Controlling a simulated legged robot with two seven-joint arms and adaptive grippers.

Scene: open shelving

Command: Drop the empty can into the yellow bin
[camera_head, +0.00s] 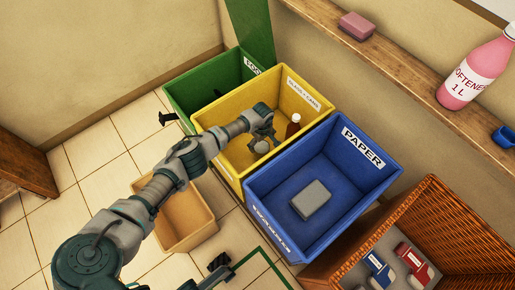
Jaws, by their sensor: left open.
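The yellow bin (235,163) stands between a green bin and a blue bin, with its open top facing up. My left gripper (262,141) is over the yellow bin's opening and is open. A small pale grey round thing (261,147), probably the empty can, shows just below the fingers, inside the bin's outline. I cannot tell whether it touches the fingers or rests lower in the bin. A brown bottle (293,126) stands in the yellow bin, right of the gripper.
The green bin (184,92) has a raised lid. The blue paper bin (270,225) holds a grey block (311,199). A tan bin (186,238) is below my left arm. A wicker basket (452,218) holds bottles. The wall shelf (400,62) carries a pink bottle (478,72) and pink block (357,26).

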